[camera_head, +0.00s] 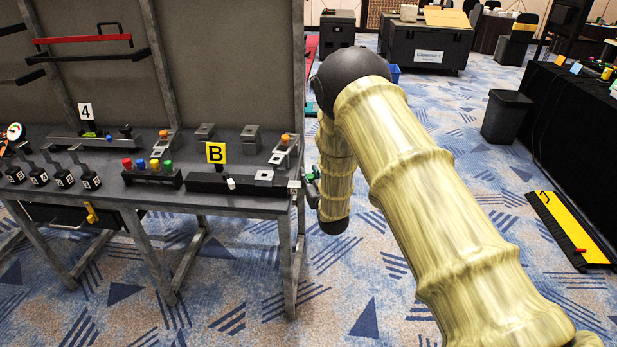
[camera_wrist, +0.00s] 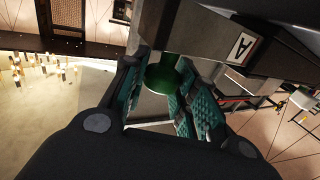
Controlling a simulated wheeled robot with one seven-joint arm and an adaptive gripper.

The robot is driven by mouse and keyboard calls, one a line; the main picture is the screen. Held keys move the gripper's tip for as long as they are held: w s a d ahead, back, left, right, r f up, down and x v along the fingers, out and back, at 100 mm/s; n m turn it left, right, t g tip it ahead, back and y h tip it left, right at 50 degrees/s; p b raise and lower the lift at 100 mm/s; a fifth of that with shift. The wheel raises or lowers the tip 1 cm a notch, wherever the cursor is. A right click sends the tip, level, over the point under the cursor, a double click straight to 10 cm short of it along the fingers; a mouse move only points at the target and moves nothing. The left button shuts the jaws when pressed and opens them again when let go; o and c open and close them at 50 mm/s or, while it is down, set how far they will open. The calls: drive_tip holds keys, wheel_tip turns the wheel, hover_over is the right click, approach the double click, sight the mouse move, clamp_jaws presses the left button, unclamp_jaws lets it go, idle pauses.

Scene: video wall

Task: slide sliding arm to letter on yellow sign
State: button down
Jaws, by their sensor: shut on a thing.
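The yellow sign (camera_head: 216,153) on the bench shows a black letter B. A dark sliding rail (camera_head: 205,183) runs along the bench's front edge below it, with a white-tipped part (camera_head: 231,183) near its middle. My gripper (camera_head: 312,178) is at the bench's right end, partly hidden by my arm. In the wrist view, its teal-padded fingers (camera_wrist: 168,80) are shut on a dark green cylinder (camera_wrist: 161,72). A white label with the letter A (camera_wrist: 241,47) is on a dark block beside the fingers. I cannot tell how the cylinder joins the rail.
A grey bin (camera_head: 507,116) and a yellow-black floor ramp (camera_head: 568,228) stand to the right. Carpet between is clear.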

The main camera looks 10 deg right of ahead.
drive_tip(key=d, duration=0.1)
drive_tip(key=s+d, duration=0.1)
drive_tip(key=d, duration=0.1)
drive_tip(key=d+b, duration=0.1)
drive_tip(key=d, duration=0.1)
drive_tip(key=shift+s+d, duration=0.2)
drive_tip(key=shift+s, duration=0.05)
drive_tip(key=c, duration=1.1)
unclamp_jaws()
drive_tip(key=shift+c, duration=0.2)
drive_tip(key=shift+s, duration=0.1)
drive_tip(key=s+d, duration=0.1)
drive_tip(key=s, duration=1)
drive_tip(key=shift+s+d, duration=0.3)
drive_tip(key=shift+s, duration=0.05)
